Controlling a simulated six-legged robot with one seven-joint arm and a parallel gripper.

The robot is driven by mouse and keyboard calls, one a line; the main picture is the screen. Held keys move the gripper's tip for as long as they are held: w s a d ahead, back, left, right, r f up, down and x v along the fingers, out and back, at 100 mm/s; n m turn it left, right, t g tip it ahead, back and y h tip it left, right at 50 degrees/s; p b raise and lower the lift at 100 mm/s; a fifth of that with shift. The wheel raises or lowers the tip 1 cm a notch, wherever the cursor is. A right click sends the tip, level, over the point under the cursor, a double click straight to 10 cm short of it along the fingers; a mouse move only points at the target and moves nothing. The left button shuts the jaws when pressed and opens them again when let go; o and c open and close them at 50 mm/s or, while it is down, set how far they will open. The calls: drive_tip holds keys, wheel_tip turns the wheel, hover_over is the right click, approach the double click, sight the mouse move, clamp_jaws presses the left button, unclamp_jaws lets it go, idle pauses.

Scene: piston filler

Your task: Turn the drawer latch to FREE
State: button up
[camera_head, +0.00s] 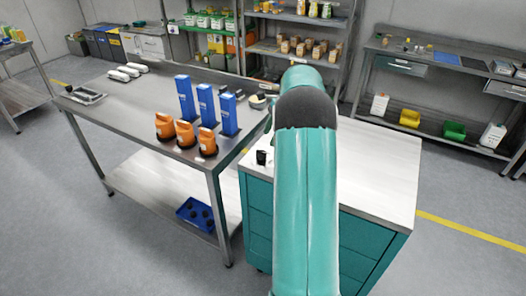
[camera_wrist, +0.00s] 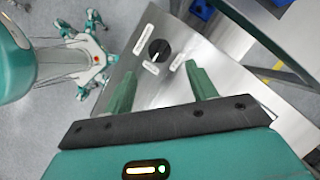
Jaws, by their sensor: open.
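The drawer latch appears to be a round black knob (camera_wrist: 159,50) on the grey metal top of the teal drawer cabinet (camera_head: 268,228). In the head view the black knob (camera_head: 261,157) stands near the top's left edge. In the wrist view it carries a small pale mark, and several white labels lie around it, too small to read. My gripper (camera_wrist: 160,68) is open and empty, its two green fingers apart. The knob appears between and beyond the fingertips, with no visible contact. In the head view my arm hides the gripper.
A steel table (camera_head: 140,118) left of the cabinet holds blue boxes (camera_head: 205,104) and orange-and-black items (camera_head: 185,134). A blue tray (camera_head: 197,214) lies on its lower shelf. The right part of the cabinet top (camera_head: 375,175) is clear. Stocked shelves stand behind.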

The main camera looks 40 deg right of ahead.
sight(262, 153)
drive_tip(key=x, duration=0.8)
drive_tip(key=c, duration=1)
